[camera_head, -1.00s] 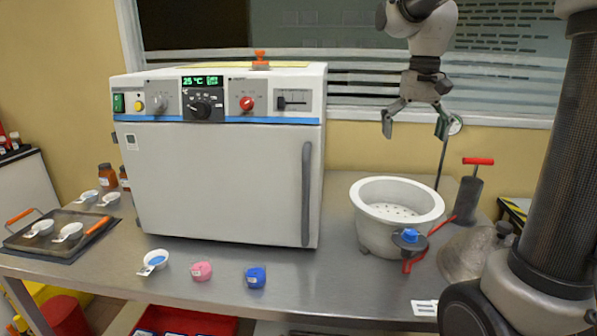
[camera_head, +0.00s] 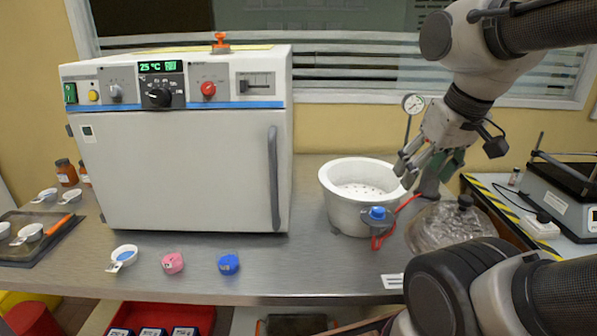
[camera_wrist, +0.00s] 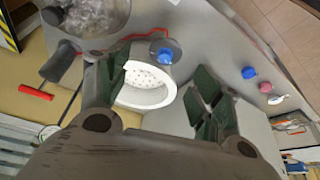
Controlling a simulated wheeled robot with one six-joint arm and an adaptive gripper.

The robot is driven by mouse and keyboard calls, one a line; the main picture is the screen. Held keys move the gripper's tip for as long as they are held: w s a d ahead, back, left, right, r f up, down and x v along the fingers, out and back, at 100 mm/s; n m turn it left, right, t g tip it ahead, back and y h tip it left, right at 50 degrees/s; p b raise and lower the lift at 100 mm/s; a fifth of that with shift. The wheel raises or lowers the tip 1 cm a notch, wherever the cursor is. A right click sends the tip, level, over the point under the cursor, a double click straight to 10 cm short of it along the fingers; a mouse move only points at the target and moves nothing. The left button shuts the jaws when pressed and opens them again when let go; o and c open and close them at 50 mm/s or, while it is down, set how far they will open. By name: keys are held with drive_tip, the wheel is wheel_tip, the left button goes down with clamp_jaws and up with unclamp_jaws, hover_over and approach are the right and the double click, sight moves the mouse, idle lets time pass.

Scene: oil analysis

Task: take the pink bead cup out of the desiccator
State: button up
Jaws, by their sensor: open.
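A small pink cup-like item (camera_head: 172,262) sits on the bench in front of the oven, left of a blue one (camera_head: 228,264). It also shows at the right of the wrist view (camera_wrist: 265,87). The open white desiccator bowl (camera_head: 335,205) stands right of the oven. Its perforated plate (camera_head: 362,190) looks bare, with no cup visible on it. My gripper (camera_head: 430,163) is open and empty, above and right of the bowl's rim. In the wrist view the bowl (camera_wrist: 150,97) shows between my fingers (camera_wrist: 165,88).
A clear domed lid (camera_head: 445,228) lies right of the bowl. A blue-knobbed valve (camera_head: 377,213) with a red hose is at its front. A white cup with blue contents (camera_head: 124,257) is left of the pink item. The oven (camera_head: 180,170) blocks the left.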

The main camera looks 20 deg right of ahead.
drive_tip(key=w+f+g, duration=0.1)
drive_tip(key=w+f, duration=0.1)
drive_tip(key=w, duration=0.2)
drive_tip(key=w+f+m+g, duration=0.1)
drive_tip(key=w+f+g, duration=0.1)
drive_tip(key=w, duration=0.3)
drive_tip(key=w+f+g, duration=0.2)
drive_tip(key=w+f, duration=0.2)
drive_tip(key=shift+w+d+f, duration=0.2)
drive_tip(key=shift+w+d, duration=0.1)
drive_tip(key=w+f+m, duration=0.1)
drive_tip(key=w+f, duration=0.1)
drive_tip(key=w+f+m, duration=0.1)
drive_tip(key=w+f, duration=0.2)
drive_tip(key=shift+w+f+t, duration=0.1)
drive_tip(key=shift+w+t, duration=0.05)
drive_tip(key=shift+t, duration=0.15)
wheel_tip(320, 180, down, 7)
drive_tip(key=shift+r, duration=0.2)
drive_tip(key=c, duration=0.9)
